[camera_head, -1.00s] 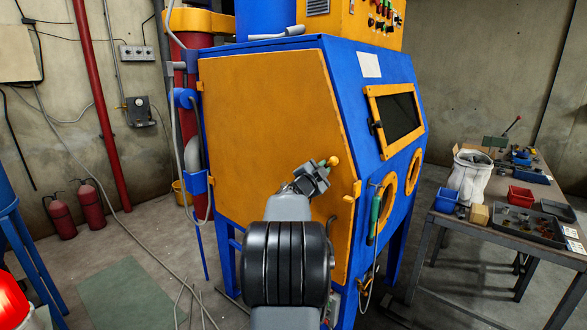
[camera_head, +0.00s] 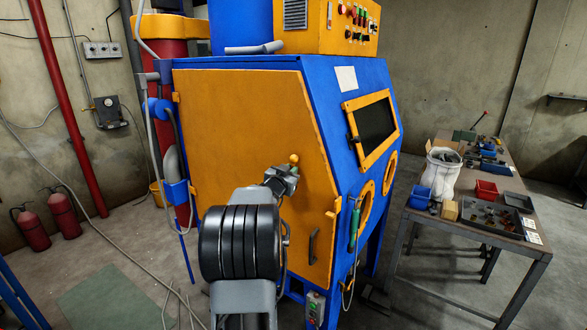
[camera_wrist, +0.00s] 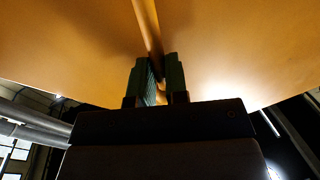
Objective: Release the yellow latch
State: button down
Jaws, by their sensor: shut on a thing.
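My gripper (camera_head: 285,177) is in front of the orange side door (camera_head: 235,125) of the blue cabinet, left of the door's sloped right edge. It is shut on the yellow latch (camera_head: 294,159), whose rounded end shows just above the fingers. In the wrist view, the green-tipped fingers (camera_wrist: 159,82) close around the lower part of a slim yellow bar (camera_wrist: 147,25) that rises to the top of the picture. The fingers and my wrist hide the rest of it. A second yellow catch (camera_head: 331,224) sits at the door's right edge, apart from my gripper.
A dark door handle (camera_head: 313,245) is below right of my gripper. A green-handled tool (camera_head: 355,224) hangs on the cabinet front. A cluttered workbench (camera_head: 510,255) stands to the right. Floor to the left is mostly clear, with loose cables and fire extinguishers (camera_head: 62,213).

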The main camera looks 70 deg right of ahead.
jog(key=shift+w+r+n, duration=0.1)
jog(key=shift+w+n, duration=0.1)
jog(key=shift+n, duration=0.1)
jog(key=c, duration=1.1)
grip_release()
jog(key=a+b, duration=0.1)
jog(key=a, duration=0.3)
jog(key=a+b, duration=0.1)
jog(key=a, duration=0.4)
jog(key=a+b, duration=0.1)
jog(key=a, duration=0.3)
jog(key=shift+w+a+f, duration=0.25)
jog(key=shift+w+a, duration=0.1)
